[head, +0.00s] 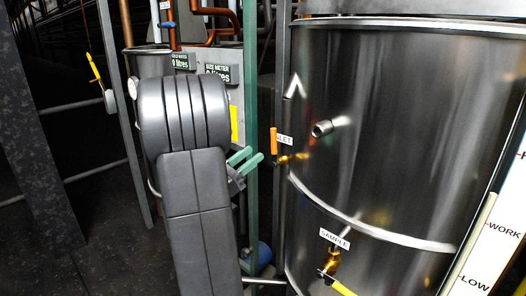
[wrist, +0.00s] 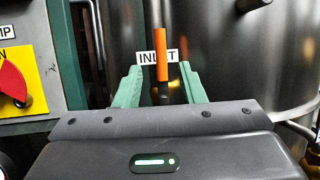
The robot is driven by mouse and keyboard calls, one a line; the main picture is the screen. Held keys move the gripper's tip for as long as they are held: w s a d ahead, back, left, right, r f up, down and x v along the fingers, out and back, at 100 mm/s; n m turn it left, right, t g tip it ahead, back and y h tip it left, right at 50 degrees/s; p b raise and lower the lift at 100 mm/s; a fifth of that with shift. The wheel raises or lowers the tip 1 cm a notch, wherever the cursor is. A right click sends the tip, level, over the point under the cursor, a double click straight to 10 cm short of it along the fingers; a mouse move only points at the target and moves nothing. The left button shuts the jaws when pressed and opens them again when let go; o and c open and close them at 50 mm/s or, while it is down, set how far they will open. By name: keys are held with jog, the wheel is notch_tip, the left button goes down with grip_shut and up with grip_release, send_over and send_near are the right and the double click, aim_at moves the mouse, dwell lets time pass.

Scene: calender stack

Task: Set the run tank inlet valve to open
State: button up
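The inlet valve has an upright orange lever (head: 273,141) on a brass body (head: 285,159) at the left side of the steel tank (head: 375,120). A white INLET label (head: 287,140) sits beside it, partly covered by the lever. My gripper (head: 254,155) has green fingers and is just left of the lever in the head view. In the wrist view the fingers (wrist: 160,68) are apart, and the orange lever (wrist: 160,52) shows upright between them, apparently beyond the tips. No contact is visible. The valve's lower part is hidden behind my gripper's body.
A green post (head: 250,60) stands behind my gripper. A SAMPLE valve with a yellow lever (head: 340,287) is lower on the tank. A panel with a red knob (wrist: 13,82) is at left in the wrist view. A level scale (head: 490,245) stands at right.

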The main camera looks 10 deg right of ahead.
aim_at(273, 139)
jog(key=shift+b+v, duration=0.4)
jog(key=shift+v, duration=2.05)
jog(key=p+x, duration=0.3)
jog(key=x, duration=1.1)
jog(key=shift+a, duration=0.1)
